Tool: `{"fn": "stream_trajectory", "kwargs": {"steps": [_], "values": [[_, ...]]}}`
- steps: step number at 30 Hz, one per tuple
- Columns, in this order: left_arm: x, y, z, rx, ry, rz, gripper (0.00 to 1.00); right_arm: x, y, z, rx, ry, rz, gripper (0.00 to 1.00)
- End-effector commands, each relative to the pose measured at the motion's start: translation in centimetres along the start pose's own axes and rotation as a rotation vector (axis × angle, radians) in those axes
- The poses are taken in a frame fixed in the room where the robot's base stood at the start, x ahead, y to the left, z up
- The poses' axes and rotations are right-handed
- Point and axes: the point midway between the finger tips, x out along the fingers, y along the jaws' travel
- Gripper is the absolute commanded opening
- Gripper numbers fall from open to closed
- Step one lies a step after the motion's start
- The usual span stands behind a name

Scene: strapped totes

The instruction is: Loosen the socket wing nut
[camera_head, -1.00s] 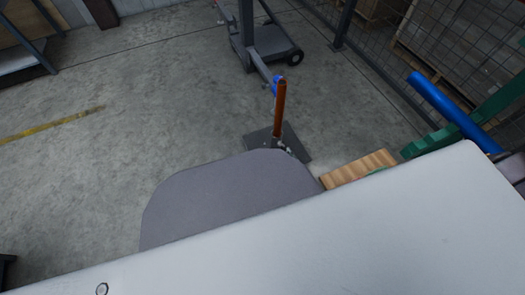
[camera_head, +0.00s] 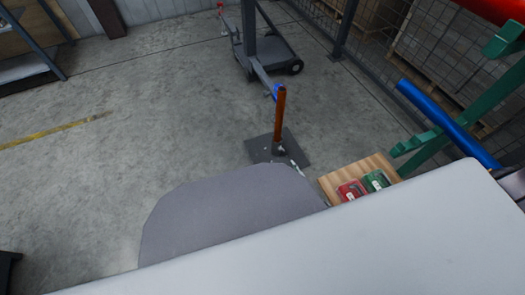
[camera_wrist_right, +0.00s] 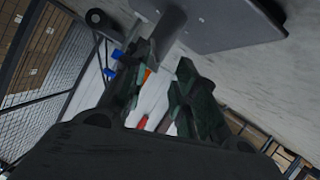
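In the head view an orange-brown post (camera_head: 280,120) stands upright on a dark base plate (camera_head: 262,150). A small blue part (camera_head: 276,91) is by the post's top; I cannot tell if it is the wing nut. In the right wrist view my right gripper (camera_wrist_right: 168,62) is open, with dark fingers apart. A grey cylinder (camera_wrist_right: 168,34) is at its fingertips, below a dark plate (camera_wrist_right: 230,22). Blue parts (camera_wrist_right: 117,54) show beside the left finger, with a bit of orange (camera_wrist_right: 147,73) behind it. I see no contact clearly. My left gripper is not in view.
A grey wheeled lift (camera_head: 265,50) stands behind the post. A wooden board (camera_head: 330,183) bears a red item (camera_head: 351,190) and a green item (camera_head: 376,181). A green rack (camera_head: 470,115) with a blue pipe (camera_head: 440,118) is at right.

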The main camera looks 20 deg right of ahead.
Motion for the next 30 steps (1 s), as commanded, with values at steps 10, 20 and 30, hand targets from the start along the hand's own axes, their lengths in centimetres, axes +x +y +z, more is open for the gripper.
{"fn": "stream_trajectory", "kwargs": {"steps": [10,20,30], "values": [[0.0,0.0,0.0,0.0,0.0,0.0,0.68,0.0,-1.1,1.6,0.066,-0.086,-0.047,0.29],[0.0,0.0,0.0,0.0,0.0,0.0,0.68,0.1,-2.5,2.5,0.128,-0.187,-0.104,0.29],[0.0,0.0,0.0,0.0,0.0,0.0,0.68,0.6,-3.7,1.5,0.182,-0.26,-0.154,0.29]]}}
